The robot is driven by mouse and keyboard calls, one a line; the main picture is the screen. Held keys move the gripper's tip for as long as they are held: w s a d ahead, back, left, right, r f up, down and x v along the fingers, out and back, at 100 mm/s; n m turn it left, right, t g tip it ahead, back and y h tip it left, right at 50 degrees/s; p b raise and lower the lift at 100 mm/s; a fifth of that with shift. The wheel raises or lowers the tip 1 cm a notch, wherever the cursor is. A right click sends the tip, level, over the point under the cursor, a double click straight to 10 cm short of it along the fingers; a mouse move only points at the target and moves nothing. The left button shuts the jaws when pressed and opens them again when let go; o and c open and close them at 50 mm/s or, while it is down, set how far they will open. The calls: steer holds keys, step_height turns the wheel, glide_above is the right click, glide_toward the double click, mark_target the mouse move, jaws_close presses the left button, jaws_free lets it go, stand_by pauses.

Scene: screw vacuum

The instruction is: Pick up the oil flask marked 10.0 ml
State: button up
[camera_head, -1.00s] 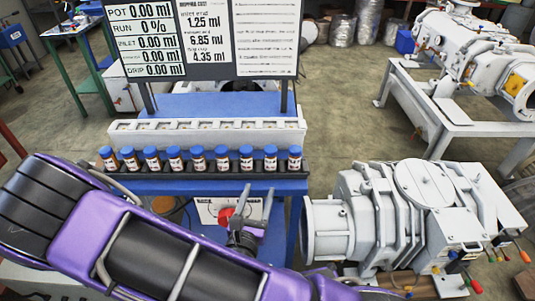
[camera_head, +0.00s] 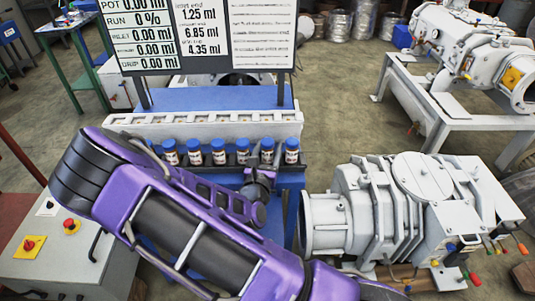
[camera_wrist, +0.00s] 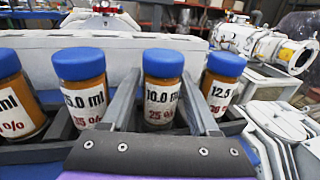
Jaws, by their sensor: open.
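The oil flask marked 10.0 ml (camera_wrist: 161,97) stands upright in a dark rack (camera_wrist: 37,152), with a blue cap, amber oil and a white label. In the wrist view my gripper (camera_wrist: 160,78) is open, with one finger on each side of this flask. Whether a finger touches the glass I cannot tell. In the head view my gripper (camera_head: 260,182) is at the front of the flask row, partly hidden by my arm. I cannot read the labels there.
A pale block (camera_head: 205,128) runs behind the row. A grey pump (camera_head: 390,210) stands to the right.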

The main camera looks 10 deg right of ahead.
steer(key=shift+x, duration=0.85)
steer(key=shift+c, duration=0.3)
jaws_close()
steer(key=shift+r, duration=0.1)
